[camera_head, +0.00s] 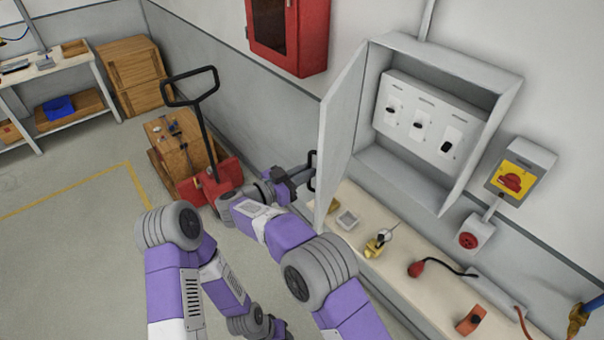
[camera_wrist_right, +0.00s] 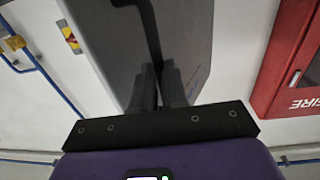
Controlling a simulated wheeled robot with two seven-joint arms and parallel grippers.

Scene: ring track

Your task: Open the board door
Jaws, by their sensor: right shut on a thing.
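The board door (camera_head: 343,125) is a grey panel. It stands swung out to the left of the wall board (camera_head: 492,112), whose inside is exposed and shows a pale panel with several black switches (camera_head: 418,124). The door also fills the upper middle of the right wrist view (camera_wrist_right: 100,45). My right gripper (camera_head: 307,176) is at the door's outer edge, shut on the black door handle (camera_wrist_right: 150,32); its fingers (camera_wrist_right: 160,88) close around the handle's lower end.
A workbench (camera_head: 370,262) below the board holds a grey tray, a yellow item and a red-ended cable. A red fire cabinet (camera_head: 290,35) hangs left of the door. A red pallet truck (camera_head: 215,182) with a wooden crate stands behind my arms. Floor at left is clear.

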